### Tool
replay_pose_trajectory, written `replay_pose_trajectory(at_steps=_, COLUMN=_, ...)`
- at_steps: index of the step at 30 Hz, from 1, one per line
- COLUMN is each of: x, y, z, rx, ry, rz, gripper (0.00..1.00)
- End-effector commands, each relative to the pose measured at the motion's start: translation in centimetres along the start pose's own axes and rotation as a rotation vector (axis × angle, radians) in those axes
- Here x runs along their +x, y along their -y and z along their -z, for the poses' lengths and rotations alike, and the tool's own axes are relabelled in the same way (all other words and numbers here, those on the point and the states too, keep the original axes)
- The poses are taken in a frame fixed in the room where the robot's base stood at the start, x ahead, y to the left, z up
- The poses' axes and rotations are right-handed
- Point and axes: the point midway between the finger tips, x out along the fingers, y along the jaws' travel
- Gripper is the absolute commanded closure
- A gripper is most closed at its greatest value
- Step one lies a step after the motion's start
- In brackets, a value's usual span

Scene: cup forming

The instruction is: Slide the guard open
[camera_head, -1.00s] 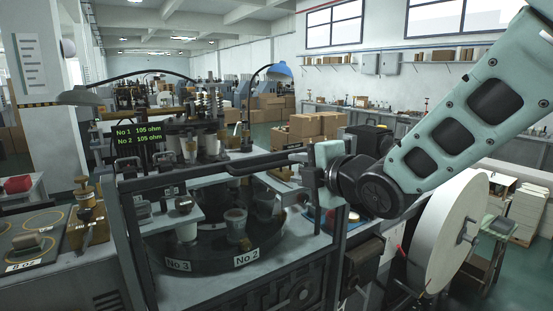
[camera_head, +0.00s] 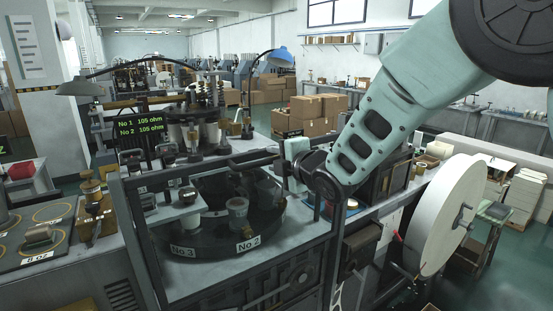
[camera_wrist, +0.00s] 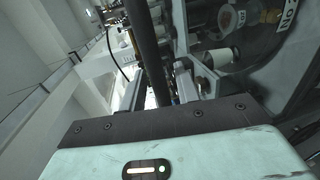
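The guard (camera_head: 205,170) is a dark bar and frame across the front of the round machine table (camera_head: 200,250), which carries cups behind labels No 2 and No 3. My gripper (camera_head: 292,168) is at the right end of the guard's bar, above the frame's right corner. In the wrist view the dark bar (camera_wrist: 148,45) runs down between the fingers (camera_wrist: 165,88), which appear closed around it. The exact contact is hidden behind my gripper's body in the head view.
A frame post (camera_head: 130,235) stands at the left of the machine. A large white reel (camera_head: 445,215) stands at the right.

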Motion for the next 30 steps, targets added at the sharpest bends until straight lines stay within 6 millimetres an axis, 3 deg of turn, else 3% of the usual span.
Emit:
replay_pose_trajectory(at_steps=1, x=0.0, y=0.0, z=0.0, rx=0.0, ry=0.0, rz=0.0, gripper=0.74)
replay_pose_trajectory(at_steps=4, x=0.0, y=0.0, z=0.0, rx=0.0, ry=0.0, rz=0.0, gripper=1.0)
replay_pose_trajectory(at_steps=17, x=0.2, y=1.1, z=0.0, rx=0.0, ry=0.0, rz=0.002, gripper=1.0)
replay_pose_trajectory(at_steps=23, x=0.6, y=3.4, z=0.0, rx=0.0, ry=0.0, rz=0.003, gripper=1.0)
replay_pose_trajectory(at_steps=30, x=1.5, y=7.8, z=0.0, rx=0.0, ry=0.0, rz=0.004, gripper=1.0)
